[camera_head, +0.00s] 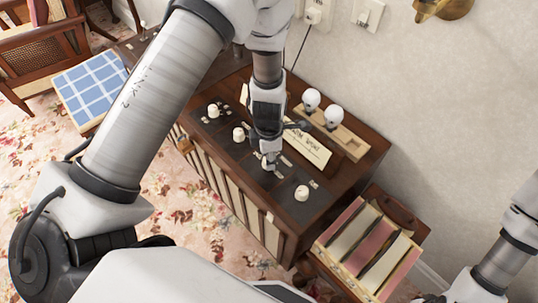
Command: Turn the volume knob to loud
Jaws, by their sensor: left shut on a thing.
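A dark wooden console (345,185) stands against the wall, with a row of white knobs on its black top panel. One knob (213,110) is at the far left, another (238,133) is beside it, and another (301,193) is at the near right. My left gripper (268,162) points down at the panel between the last two. It is shut on a white knob (268,167), which its fingers mostly cover. The knob labels are too small to read, and its pointing direction is unclear. Part of my right arm shows at the right edge; its gripper is out of view.
Two white bulbs (322,107) stand on a wooden strip behind the panel, near a cream lettered plate (309,147). A chair with a blue checked cushion (92,88) is at the left. Wall sockets (367,14) are above.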

